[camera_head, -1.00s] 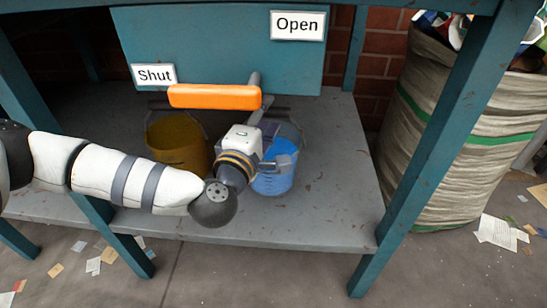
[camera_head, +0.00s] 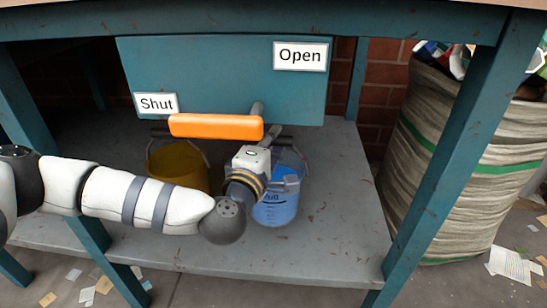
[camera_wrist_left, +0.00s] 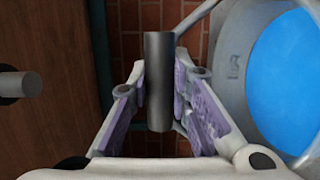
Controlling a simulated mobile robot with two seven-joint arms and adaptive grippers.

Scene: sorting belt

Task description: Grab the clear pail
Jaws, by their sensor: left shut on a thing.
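The clear pail (camera_head: 277,208) stands on the grey shelf. In the left wrist view, the two purple-padded fingers are shut on the pail's dark handle grip (camera_wrist_left: 159,85). The pail (camera_wrist_left: 233,60) shows at the right there, with blue liquid inside. The pail looks upright. My right gripper is not in view.
A yellow-brown pail (camera_head: 178,166) stands close at the left. An orange bar (camera_head: 215,126) is above, before a teal panel with "Shut" (camera_head: 156,103) and "Open" (camera_head: 300,56) signs. A teal leg (camera_head: 440,170) and a full sack (camera_head: 450,190) are right.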

